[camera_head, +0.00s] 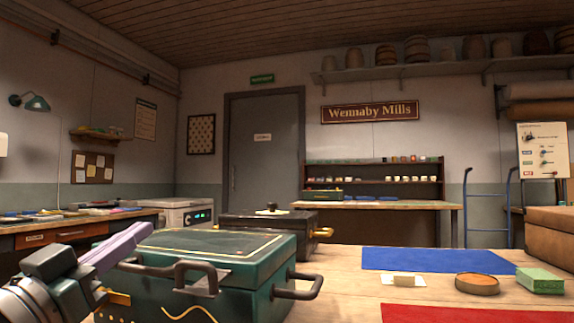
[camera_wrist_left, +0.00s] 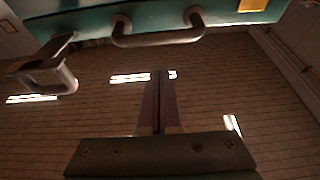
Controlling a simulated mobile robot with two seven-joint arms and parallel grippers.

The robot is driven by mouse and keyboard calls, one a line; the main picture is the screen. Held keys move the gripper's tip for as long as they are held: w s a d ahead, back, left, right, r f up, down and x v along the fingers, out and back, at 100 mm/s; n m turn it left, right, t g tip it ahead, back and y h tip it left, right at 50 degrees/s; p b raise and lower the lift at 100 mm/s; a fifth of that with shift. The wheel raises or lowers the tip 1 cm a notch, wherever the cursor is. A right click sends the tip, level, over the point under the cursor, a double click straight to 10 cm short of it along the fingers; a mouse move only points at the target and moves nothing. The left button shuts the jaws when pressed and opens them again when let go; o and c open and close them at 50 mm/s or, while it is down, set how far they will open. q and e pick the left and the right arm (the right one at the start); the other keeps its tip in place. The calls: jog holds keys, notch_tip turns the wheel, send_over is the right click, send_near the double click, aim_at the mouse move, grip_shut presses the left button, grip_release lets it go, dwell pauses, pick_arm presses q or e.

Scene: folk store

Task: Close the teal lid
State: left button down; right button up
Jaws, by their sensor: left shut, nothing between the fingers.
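The teal lid (camera_head: 208,243) with gold trim lies about level over the teal box (camera_head: 255,285) on the wooden table. No open gap shows between lid and box in the head view. A dark handle (camera_head: 196,277) is on the front, and another handle (camera_head: 300,287) is on the right side. My right gripper is not in view.
A dark box (camera_head: 265,225) stands behind the teal one. A blue mat (camera_head: 440,260), a round tan dish (camera_head: 477,283), a green block (camera_head: 540,280) and a red mat (camera_head: 465,314) lie to the right. A brown case (camera_head: 550,232) stands at the far right.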

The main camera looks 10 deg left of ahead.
pick_arm(q)
jog(key=f+b, duration=0.1)
jog(key=b, duration=0.1)
jog(key=f+t+b, duration=0.1)
jog(key=f+b, duration=0.1)
jog(key=f+t+b, duration=0.1)
jog(key=b, duration=0.1)
jog(key=shift+s+f, duration=0.35)
jog(key=shift+s, duration=0.05)
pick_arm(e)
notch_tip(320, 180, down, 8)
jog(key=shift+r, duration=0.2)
pick_arm(q)
jog(key=shift+r+h, duration=0.1)
jog(key=shift+h, duration=0.2)
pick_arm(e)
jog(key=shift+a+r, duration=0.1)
